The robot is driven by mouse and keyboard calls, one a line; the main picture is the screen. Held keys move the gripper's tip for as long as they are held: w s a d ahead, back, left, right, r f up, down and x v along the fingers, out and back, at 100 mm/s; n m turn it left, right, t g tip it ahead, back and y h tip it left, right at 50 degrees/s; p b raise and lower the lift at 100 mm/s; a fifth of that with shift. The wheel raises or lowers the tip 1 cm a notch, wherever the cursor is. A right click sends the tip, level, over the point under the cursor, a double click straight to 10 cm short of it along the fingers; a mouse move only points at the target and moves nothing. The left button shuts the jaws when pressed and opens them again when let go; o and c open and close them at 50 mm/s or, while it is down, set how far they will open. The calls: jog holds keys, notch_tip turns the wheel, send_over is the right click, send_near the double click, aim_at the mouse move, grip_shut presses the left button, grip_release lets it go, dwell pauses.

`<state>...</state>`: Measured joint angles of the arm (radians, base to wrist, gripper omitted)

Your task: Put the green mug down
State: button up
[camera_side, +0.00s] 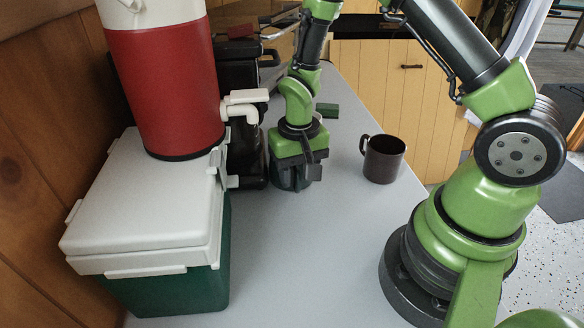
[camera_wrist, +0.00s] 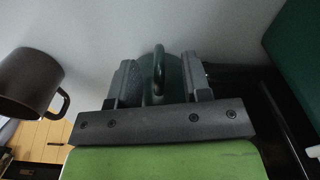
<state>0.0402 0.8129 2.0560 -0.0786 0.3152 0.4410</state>
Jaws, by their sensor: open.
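The green mug (camera_wrist: 172,88) is dark green and sits between the two fingers of my gripper (camera_wrist: 161,66) in the wrist view, its handle (camera_wrist: 158,65) facing the camera side. My fingers are open, one on each side of the mug; I cannot tell whether either touches it. In the side view my gripper (camera_side: 291,175) points down, low over the grey table (camera_side: 330,240), beside the black appliance. There the mug is mostly hidden by the fingers, and it appears to be at table level.
A brown mug (camera_side: 384,160) stands to the right; the wrist view shows it at left (camera_wrist: 30,82). A black appliance (camera_side: 240,150), red-and-white jug (camera_side: 175,85) and green cooler with white lid (camera_side: 165,290) are at left. A small green block (camera_side: 327,110) lies behind. The front table is clear.

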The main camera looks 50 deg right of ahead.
notch_tip(320, 180, down, 3)
jog(key=shift+s+d+f, duration=0.1)
jog(key=shift+f, duration=0.05)
grip_shut()
dwell(0.4)
